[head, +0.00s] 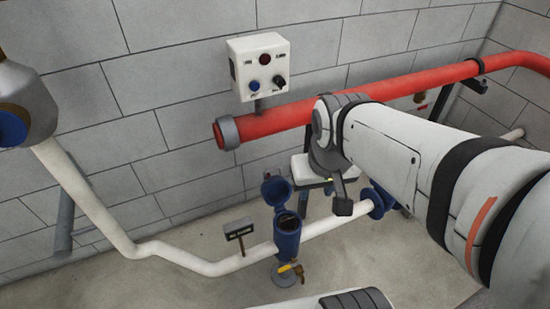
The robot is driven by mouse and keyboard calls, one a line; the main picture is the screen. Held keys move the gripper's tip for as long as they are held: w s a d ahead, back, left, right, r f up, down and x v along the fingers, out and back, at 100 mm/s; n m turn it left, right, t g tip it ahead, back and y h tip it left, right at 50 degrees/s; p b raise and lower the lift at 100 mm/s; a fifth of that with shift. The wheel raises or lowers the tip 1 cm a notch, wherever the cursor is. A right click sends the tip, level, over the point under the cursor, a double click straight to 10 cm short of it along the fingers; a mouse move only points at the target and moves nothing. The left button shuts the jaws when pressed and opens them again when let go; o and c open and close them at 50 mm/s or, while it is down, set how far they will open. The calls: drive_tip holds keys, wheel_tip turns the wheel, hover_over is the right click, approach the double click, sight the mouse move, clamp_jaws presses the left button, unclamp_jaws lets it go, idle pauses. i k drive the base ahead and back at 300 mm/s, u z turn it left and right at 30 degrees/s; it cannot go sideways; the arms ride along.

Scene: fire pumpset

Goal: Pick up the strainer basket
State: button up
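The blue strainer housing (287,242) stands upright in the white pipe, low in the middle of the head view. Its round blue lid (277,190) is swung up and open at the back left. I cannot make out the strainer basket; the mouth of the housing looks dark inside. My arm reaches in from the right. A small dark piece at its end, seemingly part of my gripper (343,205), hangs to the right of the housing and looks apart from it. Its fingers are not clear, so I cannot tell whether it is open or shut, and I see nothing held.
A yellow-handled valve (291,268) sits below the housing, and a small black sign (238,229) stands to its left. A white-topped stand (312,168) is behind. A red pipe (285,117) and control box (259,67) are by the wall. Floor at left front is clear.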

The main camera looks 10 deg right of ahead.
sight(287, 223)
drive_tip(key=u, duration=0.25)
drive_tip(key=k, duration=0.15)
drive_tip(key=u, duration=2.9)
drive_tip(key=k, duration=1.75)
drive_tip(key=z, duration=1.95)
drive_tip(key=i, duration=0.95)
drive_tip(key=z, duration=0.05)
